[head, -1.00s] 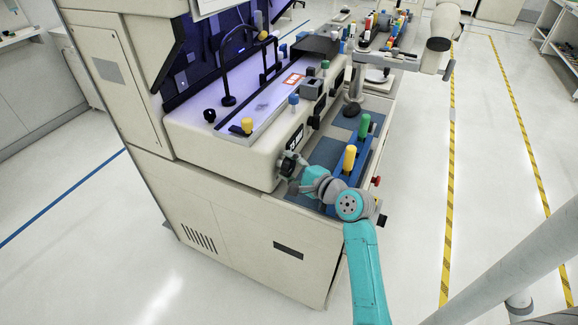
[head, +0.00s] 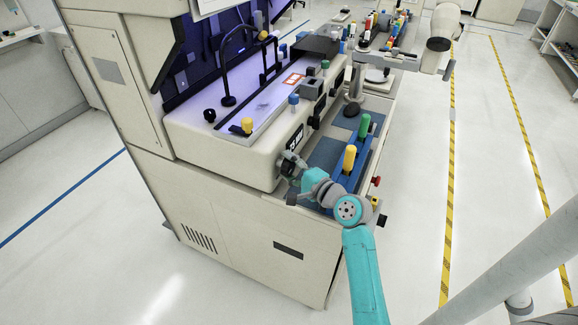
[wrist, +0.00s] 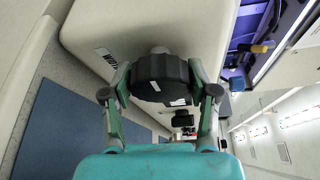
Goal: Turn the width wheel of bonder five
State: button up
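The width wheel (wrist: 160,78), a dark ribbed knob with small white marks, sits on the cream front end of the bonder (head: 225,145). My gripper (wrist: 160,72) has one finger on each side of the wheel, and both fingers appear to press on its rim. In the head view my gripper (head: 288,165) is at the bonder's front corner, below a black number plate (head: 295,138). There the gripper and wrist largely hide the wheel. In the wrist view the bonder body is tilted.
A red button (head: 376,181) is on the ledge's right edge. The floor right of the bonder is clear up to the yellow-black line (head: 449,200).

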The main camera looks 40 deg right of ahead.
jog(key=shift+o, duration=1.3)
jog(key=shift+s, duration=0.1)
jog(key=s, duration=1.1)
jog(key=shift+s+a+r, duration=0.2)
jog(key=shift+s+r, duration=0.2)
jog(key=shift+r, duration=0.05)
